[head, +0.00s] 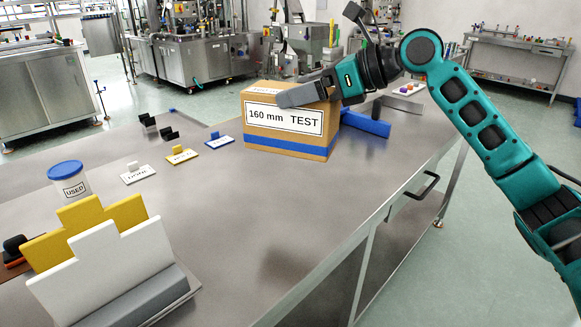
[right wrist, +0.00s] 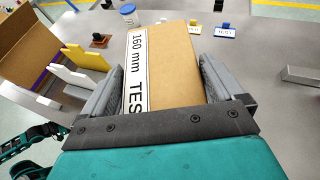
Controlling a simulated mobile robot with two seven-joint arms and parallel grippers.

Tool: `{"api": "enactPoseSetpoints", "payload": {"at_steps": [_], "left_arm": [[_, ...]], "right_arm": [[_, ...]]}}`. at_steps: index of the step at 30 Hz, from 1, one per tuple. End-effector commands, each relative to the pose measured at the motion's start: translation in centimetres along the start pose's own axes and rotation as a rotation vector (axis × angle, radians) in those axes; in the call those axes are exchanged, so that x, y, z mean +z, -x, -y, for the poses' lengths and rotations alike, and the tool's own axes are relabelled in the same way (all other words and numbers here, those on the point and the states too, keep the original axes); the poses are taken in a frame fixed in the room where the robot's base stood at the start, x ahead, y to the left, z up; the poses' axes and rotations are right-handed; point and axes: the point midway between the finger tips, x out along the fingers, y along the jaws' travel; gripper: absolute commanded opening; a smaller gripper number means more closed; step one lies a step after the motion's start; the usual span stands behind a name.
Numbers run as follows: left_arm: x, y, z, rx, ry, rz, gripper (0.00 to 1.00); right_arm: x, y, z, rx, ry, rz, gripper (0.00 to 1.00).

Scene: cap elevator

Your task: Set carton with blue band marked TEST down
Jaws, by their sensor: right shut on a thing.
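The carton (head: 285,144) is brown cardboard with a blue band along its bottom and a white label reading "160 mm TEST". It is upright at the far part of the steel table (head: 235,215). My right gripper (head: 302,94) is shut on its upper part from above. In the right wrist view the carton (right wrist: 175,75) sits between both fingers, its label towards the left finger. I cannot tell whether its bottom touches the table. My left gripper is not visible.
A blue bar (head: 366,125) lies right of the carton. Small blue (head: 219,141), yellow (head: 181,156) and white (head: 138,173) signs stand to its left. A "USED" tub (head: 75,185) and stepped white (head: 110,265) and yellow panels are at the near left. The table middle is clear.

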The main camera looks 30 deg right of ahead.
Motion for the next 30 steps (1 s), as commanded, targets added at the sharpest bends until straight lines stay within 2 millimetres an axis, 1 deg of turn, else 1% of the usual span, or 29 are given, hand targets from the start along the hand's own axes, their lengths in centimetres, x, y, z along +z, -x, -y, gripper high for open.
{"api": "enactPoseSetpoints", "payload": {"at_steps": [1, 3, 9, 12, 16, 23, 30], "left_arm": [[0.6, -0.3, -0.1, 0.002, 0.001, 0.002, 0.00], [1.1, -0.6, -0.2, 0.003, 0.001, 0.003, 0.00], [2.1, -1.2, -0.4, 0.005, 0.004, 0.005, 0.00], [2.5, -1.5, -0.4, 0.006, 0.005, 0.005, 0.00], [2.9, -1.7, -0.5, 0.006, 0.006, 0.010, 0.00], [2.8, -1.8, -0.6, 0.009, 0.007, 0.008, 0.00], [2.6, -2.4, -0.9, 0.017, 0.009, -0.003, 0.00]], "right_arm": [[-1.6, -0.6, 0.0, 0.000, -0.004, -0.002, 0.16], [-3.4, -1.3, 0.0, 0.000, -0.003, -0.002, 0.16], [-8.1, -3.3, 0.0, 0.000, -0.002, 0.000, 0.16], [-10.0, -4.1, 0.0, 0.000, -0.001, 0.003, 0.16], [-11.7, -4.8, 0.0, -0.001, 0.000, 0.004, 0.16], [-13.0, -5.4, 0.0, -0.001, 0.001, 0.004, 0.16], [-16.1, -6.7, 0.0, -0.002, 0.000, 0.004, 0.16]]}}
